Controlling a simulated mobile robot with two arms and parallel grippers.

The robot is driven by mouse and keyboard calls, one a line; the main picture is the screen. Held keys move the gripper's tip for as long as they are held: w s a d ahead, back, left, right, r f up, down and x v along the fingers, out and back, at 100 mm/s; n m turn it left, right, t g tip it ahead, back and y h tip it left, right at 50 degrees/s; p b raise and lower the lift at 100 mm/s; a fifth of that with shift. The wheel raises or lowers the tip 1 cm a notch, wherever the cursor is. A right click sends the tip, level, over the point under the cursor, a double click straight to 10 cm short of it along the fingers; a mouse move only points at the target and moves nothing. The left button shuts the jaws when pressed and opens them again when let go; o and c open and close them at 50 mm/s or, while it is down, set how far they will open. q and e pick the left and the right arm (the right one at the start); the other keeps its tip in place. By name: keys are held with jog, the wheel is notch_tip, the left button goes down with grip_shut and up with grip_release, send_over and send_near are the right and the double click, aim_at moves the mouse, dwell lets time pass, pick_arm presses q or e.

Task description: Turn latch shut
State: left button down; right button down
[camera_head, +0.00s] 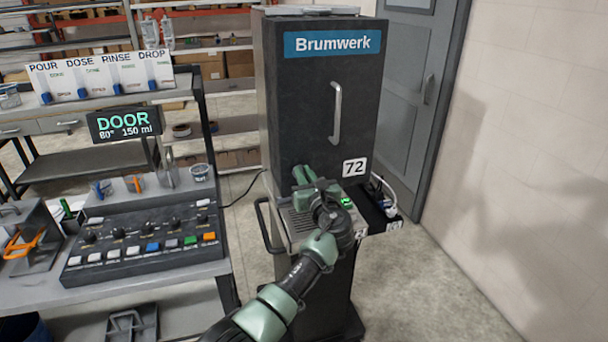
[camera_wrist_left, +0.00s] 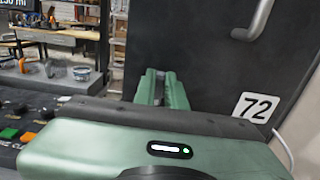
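The dark Brumwerk cabinet (camera_head: 285,105) has a closed-looking front door with a vertical silver handle (camera_head: 336,113). My left gripper (camera_head: 304,175) is at the lower left of this front, left of the 72 label (camera_head: 354,167) and above the drip grate. In the left wrist view its fingers (camera_wrist_left: 162,85) point toward the cabinet's left edge, with only a narrow gap between them. I cannot tell whether they hold anything or touch the cabinet. No latch can be made out; the gripper covers part of the lower front. My right gripper is not in view.
A control panel (camera_head: 145,243) with knobs and coloured buttons is on the bench at left, below a DOOR display (camera_head: 124,122). A side shelf (camera_head: 380,212) with small items is right of the cabinet. The floor at right is clear.

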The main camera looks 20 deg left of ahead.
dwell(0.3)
pick_arm(q)
jog(key=shift+s+a+f+n+b, duration=0.15)
jog(key=shift+a+f+n+b, duration=0.15)
jog(key=shift+n+b, duration=2.55)
jog(key=shift+s+a+f+n+b, duration=0.2)
jog(key=shift+f+n+b, duration=0.15)
jog(key=shift+n+b, duration=2.45)
jog(key=shift+s+a+f+n+b, duration=0.25)
jog(key=shift+n+b, duration=1.95)
jog(key=shift+n, duration=1.25)
jog(key=shift+w, duration=0.1)
jog(key=c, duration=1.5)
grip_release()
jog(key=shift+o, duration=0.2)
jog(key=b+v, duration=0.1)
jog(key=v, duration=0.6)
jog(key=shift+s+d+b, duration=0.25)
jog(key=shift+s+b, duration=0.05)
